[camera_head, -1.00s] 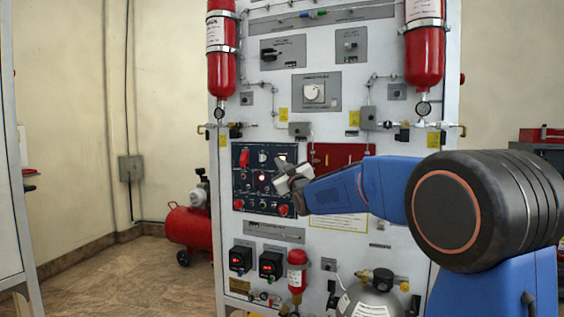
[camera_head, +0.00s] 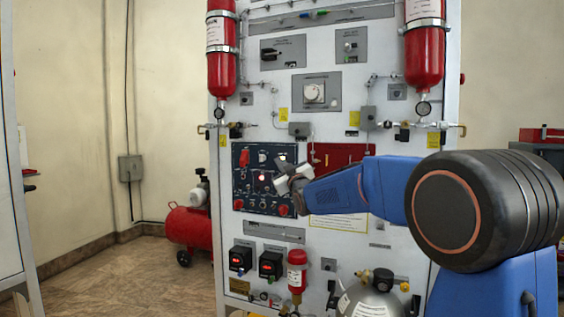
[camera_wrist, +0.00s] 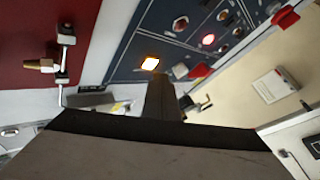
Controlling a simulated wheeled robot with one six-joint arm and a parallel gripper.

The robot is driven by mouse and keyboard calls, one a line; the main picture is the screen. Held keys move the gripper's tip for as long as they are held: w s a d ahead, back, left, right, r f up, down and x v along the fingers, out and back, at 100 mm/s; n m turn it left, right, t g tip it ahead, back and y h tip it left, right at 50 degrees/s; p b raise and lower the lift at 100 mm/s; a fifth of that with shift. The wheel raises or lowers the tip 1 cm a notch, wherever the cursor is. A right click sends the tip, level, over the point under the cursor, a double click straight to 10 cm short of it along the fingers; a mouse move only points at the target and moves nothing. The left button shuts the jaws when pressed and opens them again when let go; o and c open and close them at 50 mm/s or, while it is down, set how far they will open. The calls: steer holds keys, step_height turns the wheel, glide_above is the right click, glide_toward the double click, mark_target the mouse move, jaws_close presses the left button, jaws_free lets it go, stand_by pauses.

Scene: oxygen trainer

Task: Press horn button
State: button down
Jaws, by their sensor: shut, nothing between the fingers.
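The dark blue control panel (camera_head: 262,178) is on the lower left of the white trainer board. It carries red knobs, small buttons and a lit indicator (camera_head: 262,177). I cannot tell which control is the horn button. My gripper (camera_head: 281,178) is shut and empty in front of the panel's right half. Its dark finger (camera_wrist: 162,100) ends just below the amber square in the wrist view; I cannot tell whether it touches the panel.
A red panel (camera_head: 340,155) is right of the blue one, behind my arm. Red cylinders (camera_head: 221,60) hang on the board's upper sides. Two black boxes with red displays (camera_head: 241,259) and a small red bottle (camera_head: 297,270) are below. A red compressor (camera_head: 187,227) stands left.

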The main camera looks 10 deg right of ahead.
steer(key=shift+w, duration=0.1)
stand_by(0.3)
steer(key=shift+w+d, duration=0.25)
steer(key=shift+w+d, duration=0.2)
steer(key=shift+w, duration=0.05)
stand_by(0.9)
stand_by(0.4)
steer(key=shift+s+a, duration=0.45)
steer(key=shift+s, duration=0.2)
steer(key=s+a, duration=0.1)
steer(key=s, duration=0.1)
steer(key=s+a, duration=0.2)
stand_by(0.5)
steer(key=shift+s, duration=0.1)
stand_by(0.4)
